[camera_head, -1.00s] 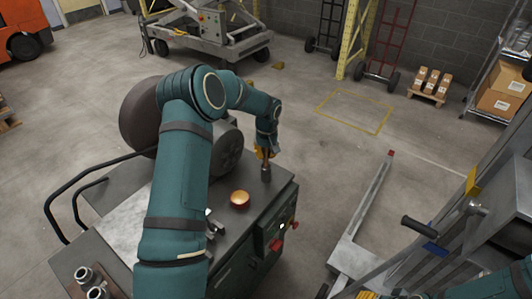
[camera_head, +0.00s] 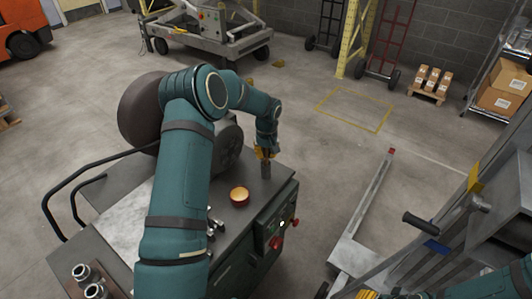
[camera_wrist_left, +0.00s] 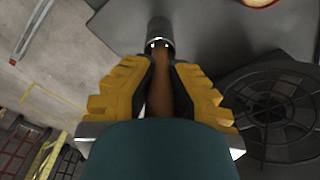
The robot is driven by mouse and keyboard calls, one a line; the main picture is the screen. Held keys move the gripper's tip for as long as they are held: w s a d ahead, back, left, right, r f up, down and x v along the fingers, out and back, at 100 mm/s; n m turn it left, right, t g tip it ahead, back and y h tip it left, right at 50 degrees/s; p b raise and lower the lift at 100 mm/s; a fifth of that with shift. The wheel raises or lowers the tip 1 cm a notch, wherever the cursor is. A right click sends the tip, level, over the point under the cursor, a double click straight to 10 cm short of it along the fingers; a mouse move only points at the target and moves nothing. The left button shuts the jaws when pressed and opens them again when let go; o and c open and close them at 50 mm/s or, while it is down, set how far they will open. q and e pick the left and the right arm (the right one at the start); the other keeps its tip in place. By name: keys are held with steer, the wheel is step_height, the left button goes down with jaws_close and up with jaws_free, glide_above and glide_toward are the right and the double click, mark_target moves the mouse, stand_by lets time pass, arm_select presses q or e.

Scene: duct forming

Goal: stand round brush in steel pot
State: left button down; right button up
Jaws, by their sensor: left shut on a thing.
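My left gripper (camera_head: 265,153) is shut on the brown handle of the round brush (camera_wrist_left: 160,95), which shows between the yellow fingers in the left wrist view. The steel pot (camera_head: 266,171) is a small grey cylinder on the machine top, directly below the gripper. In the left wrist view the brush runs toward the dark pot (camera_wrist_left: 158,27); its far end is hidden there, and I cannot tell whether it touches the bottom. My right arm (camera_head: 500,285) enters at the lower right; yellow finger parts show at the bottom edge, mostly cut off.
A round copper-coloured dish (camera_head: 239,194) sits on the dark machine top, left of the pot. Several metal fittings (camera_head: 88,281) stand at the near left. A control box (camera_head: 278,229) with red knobs is on the machine's right side. A large dark wheel is behind my left arm.

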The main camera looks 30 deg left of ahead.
arm_select(q)
steer(key=shift+f, duration=0.35)
steer(key=c, duration=1.1)
jaws_free()
steer(key=shift+o, duration=0.2)
steer(key=shift+r, duration=0.1)
steer(key=r, duration=1.2)
steer(key=shift+s+d, duration=0.15)
steer(key=shift+d, duration=0.1)
